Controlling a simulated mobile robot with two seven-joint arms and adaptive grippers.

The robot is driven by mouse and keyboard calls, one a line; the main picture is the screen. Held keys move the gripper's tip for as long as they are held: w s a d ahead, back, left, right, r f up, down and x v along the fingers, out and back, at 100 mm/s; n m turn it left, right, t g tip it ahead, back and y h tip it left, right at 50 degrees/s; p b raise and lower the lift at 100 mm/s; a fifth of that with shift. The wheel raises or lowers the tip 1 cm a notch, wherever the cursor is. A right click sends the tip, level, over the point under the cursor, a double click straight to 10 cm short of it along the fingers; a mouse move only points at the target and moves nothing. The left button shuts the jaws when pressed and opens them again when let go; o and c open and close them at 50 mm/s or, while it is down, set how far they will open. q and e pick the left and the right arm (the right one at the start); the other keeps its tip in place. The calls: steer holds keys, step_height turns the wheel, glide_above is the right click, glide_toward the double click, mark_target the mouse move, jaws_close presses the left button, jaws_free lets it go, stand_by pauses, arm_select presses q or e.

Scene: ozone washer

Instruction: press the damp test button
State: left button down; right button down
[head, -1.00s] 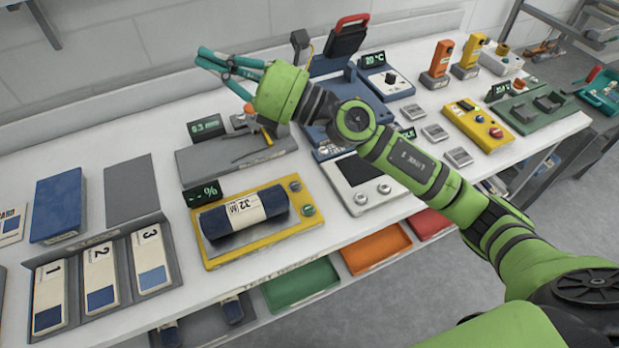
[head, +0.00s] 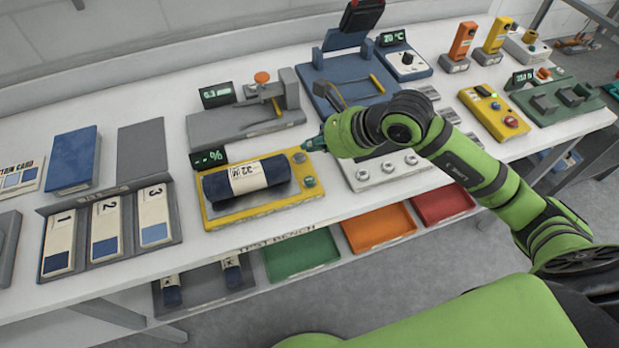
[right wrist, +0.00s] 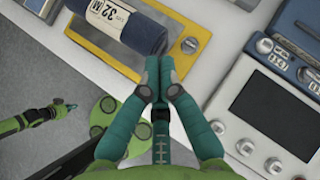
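The yellow damp tester (head: 215,219) lies on the bench with a dark blue roll (head: 275,170) labelled 32 across it. At its right end are a brass knob (head: 298,158) and a green button (head: 310,181). My right gripper (head: 306,145) is beside that end, just behind the knob in the head view. In the right wrist view my right gripper (right wrist: 158,60) has its teal fingers together, with nothing between them, over the tester's edge. The brass knob (right wrist: 189,45) shows right of the fingertips; the green button is hidden there. My left gripper (right wrist: 70,106) appears small at lower left.
A percent display (head: 208,158) stands behind the tester. A grey device with an orange knob (head: 262,77) is behind, and a white panel with knobs (head: 362,174) is close on the right. Numbered sample cards (head: 106,229) lie left. Coloured trays (head: 302,254) sit below the bench edge.

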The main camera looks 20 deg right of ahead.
mark_target(313, 181)
steer(key=shift+f, duration=0.1)
step_height(313, 181, down, 8)
steer(key=b, duration=0.5)
steer(key=shift+f+b, duration=0.35)
steer(key=shift+b, duration=0.1)
stand_by(1.1)
steer(key=shift+f+b, duration=0.4)
steer(key=shift+b, duration=0.2)
steer(key=shift+f+b, duration=0.45)
steer(key=shift+b, duration=0.05)
stand_by(0.5)
steer(key=shift+r, duration=0.1)
steer(key=shift+r+p, duration=0.4)
steer(key=shift+r, duration=0.4)
